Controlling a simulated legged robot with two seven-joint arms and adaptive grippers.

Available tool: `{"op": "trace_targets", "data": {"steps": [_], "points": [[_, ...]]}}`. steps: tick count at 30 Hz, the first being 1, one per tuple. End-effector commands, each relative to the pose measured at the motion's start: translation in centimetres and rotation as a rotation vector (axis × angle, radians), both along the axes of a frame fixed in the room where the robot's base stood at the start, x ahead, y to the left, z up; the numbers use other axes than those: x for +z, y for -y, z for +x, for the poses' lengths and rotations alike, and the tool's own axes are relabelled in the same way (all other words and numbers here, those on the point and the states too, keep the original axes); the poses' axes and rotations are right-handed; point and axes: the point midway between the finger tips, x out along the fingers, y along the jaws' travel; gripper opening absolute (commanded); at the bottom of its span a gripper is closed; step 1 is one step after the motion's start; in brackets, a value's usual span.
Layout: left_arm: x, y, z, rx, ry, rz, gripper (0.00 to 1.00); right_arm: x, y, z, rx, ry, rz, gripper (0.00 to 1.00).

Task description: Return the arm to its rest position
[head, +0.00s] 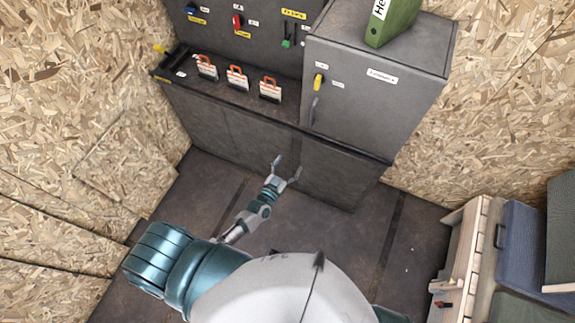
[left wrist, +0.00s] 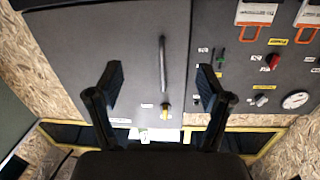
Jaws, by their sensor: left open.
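My left gripper (head: 287,166) is open and empty in the head view. It is low, in front of the dark cabinet's lower front (head: 240,140), with its two fingers spread apart. Whether it touches the cabinet cannot be told. In the left wrist view both fingers (left wrist: 161,78) are spread with nothing between them. My left arm reaches forward from my body at the bottom of the head view. My right gripper is not in view.
A grey box cabinet (head: 375,110) with a green binder (head: 392,22) on top stands at right. Three red-shackled padlock-like tags (head: 237,78) are on the ledge. The panel behind has a red switch (head: 238,21). A wooden bench (head: 460,255) with cushions is lower right. Dark floor lies between.

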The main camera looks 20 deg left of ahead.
Motion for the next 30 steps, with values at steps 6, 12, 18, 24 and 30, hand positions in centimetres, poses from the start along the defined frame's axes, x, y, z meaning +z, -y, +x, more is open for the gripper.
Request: {"op": "trace_targets", "data": {"steps": [6,12,18,24,30], "points": [[-0.1,0.0,0.0,0.000,-0.001,0.000,0.79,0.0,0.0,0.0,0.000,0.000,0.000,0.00],[0.0,0.0,0.0,0.000,-0.001,0.000,0.79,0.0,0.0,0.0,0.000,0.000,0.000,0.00],[-0.9,0.0,-0.3,-0.002,-0.021,0.003,0.79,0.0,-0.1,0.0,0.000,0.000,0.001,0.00],[-10.4,-0.5,-4.2,-0.023,-0.252,0.043,0.79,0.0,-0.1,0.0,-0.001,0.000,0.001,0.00],[-23.9,-1.9,-14.4,-0.036,-0.640,0.093,0.79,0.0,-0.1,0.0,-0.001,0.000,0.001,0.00]]}}
